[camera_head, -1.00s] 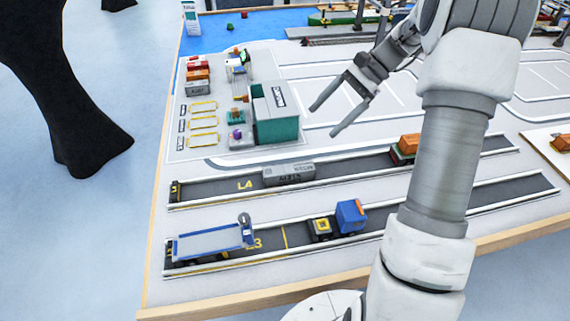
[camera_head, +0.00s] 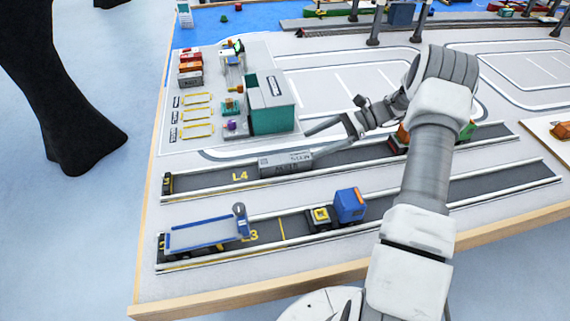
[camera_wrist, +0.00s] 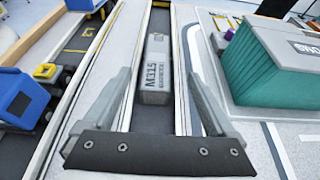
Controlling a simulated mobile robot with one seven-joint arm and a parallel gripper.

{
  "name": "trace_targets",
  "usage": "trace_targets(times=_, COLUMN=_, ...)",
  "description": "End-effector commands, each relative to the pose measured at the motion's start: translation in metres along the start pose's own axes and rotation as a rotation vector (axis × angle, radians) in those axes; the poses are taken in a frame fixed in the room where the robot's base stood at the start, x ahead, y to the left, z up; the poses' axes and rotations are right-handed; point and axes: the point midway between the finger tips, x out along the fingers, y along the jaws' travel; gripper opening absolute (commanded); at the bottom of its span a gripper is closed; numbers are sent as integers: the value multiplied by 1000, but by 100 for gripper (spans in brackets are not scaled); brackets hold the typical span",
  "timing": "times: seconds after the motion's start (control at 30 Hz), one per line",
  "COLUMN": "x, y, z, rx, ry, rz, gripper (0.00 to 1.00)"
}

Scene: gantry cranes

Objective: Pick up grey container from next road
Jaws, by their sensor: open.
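The grey container (camera_head: 284,164) lies on the dark road marked L4 (camera_head: 215,182), between its white edges. In the wrist view the container (camera_wrist: 156,66), with dark lettering on it, lies lengthwise between my two fingers. My gripper (camera_head: 312,143) is open and empty. Its fingertips are just right of and above the container in the head view. One finger shows on each side of the road in the wrist view. I cannot tell how high the fingers are above it.
A teal building (camera_head: 273,118) stands close behind the container. On road L3 in front are a blue trailer (camera_head: 203,234) and a truck with a blue load (camera_head: 349,205). An orange and green load (camera_head: 467,130) stands farther right on L4, partly hidden by my arm.

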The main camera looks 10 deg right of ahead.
Motion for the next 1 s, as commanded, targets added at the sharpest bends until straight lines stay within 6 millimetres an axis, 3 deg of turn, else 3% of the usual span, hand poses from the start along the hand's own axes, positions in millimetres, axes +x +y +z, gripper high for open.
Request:
trace_targets(times=0.03, x=13, y=1, z=0, rx=1, ry=-2, rz=4, gripper=91)
trace_targets(times=0.2, x=42, y=1, z=0, rx=0, ry=-1, rz=2, gripper=91)
trace_targets(times=0.53, x=64, y=2, z=-3, rx=0, ry=1, rz=2, gripper=91)
trace_targets(times=0.8, x=102, y=4, z=-7, rx=-1, ry=0, rz=1, gripper=91)
trace_targets(times=1.0, x=106, y=4, z=-7, rx=-1, ry=1, rz=0, gripper=91)
